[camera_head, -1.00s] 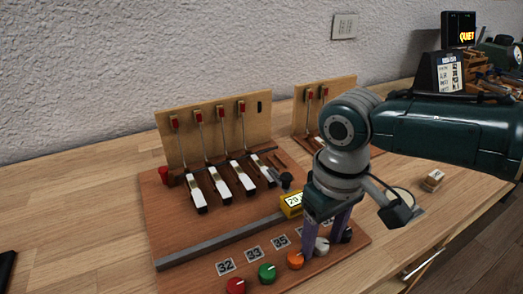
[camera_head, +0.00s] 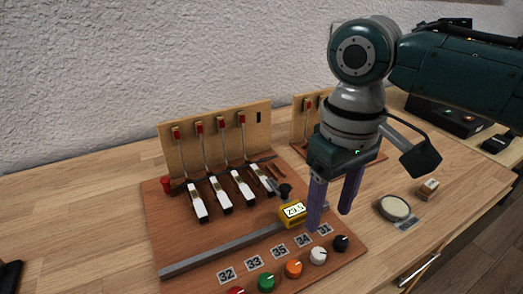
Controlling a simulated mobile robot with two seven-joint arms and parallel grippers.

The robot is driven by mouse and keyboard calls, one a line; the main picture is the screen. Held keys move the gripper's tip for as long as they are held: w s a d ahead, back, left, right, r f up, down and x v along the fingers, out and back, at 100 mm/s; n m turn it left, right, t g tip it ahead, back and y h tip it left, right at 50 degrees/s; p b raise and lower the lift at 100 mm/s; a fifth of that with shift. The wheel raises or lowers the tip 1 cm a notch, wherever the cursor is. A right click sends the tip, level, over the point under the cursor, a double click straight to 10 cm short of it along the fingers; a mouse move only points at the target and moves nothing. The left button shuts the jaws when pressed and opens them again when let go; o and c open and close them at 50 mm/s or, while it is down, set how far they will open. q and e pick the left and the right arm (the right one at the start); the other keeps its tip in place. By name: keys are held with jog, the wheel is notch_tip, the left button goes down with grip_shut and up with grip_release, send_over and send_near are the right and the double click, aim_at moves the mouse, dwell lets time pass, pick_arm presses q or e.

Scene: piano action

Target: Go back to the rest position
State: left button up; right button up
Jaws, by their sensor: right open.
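My right gripper (camera_head: 332,205) hangs from the right with its two purple fingers spread apart and nothing between them. It is above the right side of the wooden piano action board (camera_head: 185,237), near the yellow display block (camera_head: 293,211), which reads about 29.5. Several white-topped keys with hammers stand along the board's back panel (camera_head: 178,158). Colored knobs line the front: green (camera_head: 267,281), orange (camera_head: 293,268), white (camera_head: 318,254) and black (camera_head: 341,243). A red knob (camera_head: 236,291) is cut by the lower edge. My left gripper is not in view.
A round pale disc (camera_head: 394,207) and a small wooden block (camera_head: 428,188) lie to the right on the table. A second panel (camera_head: 300,115) stands behind my gripper. A dark box (camera_head: 445,116) sits at the back right. The table's left part is mostly clear.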

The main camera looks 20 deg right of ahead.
jog(key=s+a+f+n+t+y+p, duration=0.1)
jog(key=s+a+n+y, duration=0.1)
jog(key=s+a, duration=0.65)
jog(key=s+d+r+m+t+h+p, duration=0.1)
jog(key=s+d+r, duration=0.1)
jog(key=s+d, duration=0.15)
jog(key=s+d+r+t+h+p, duration=0.1)
jog(key=s+d+r+t, duration=0.15)
jog(key=s, duration=0.25)
notch_tip(320, 180, up, 38)
jog(key=p, duration=3.7)
jog(key=shift+a+g+p, duration=0.25)
jog(key=shift+g+p, duration=0.05)
jog(key=shift+g, duration=0.15)
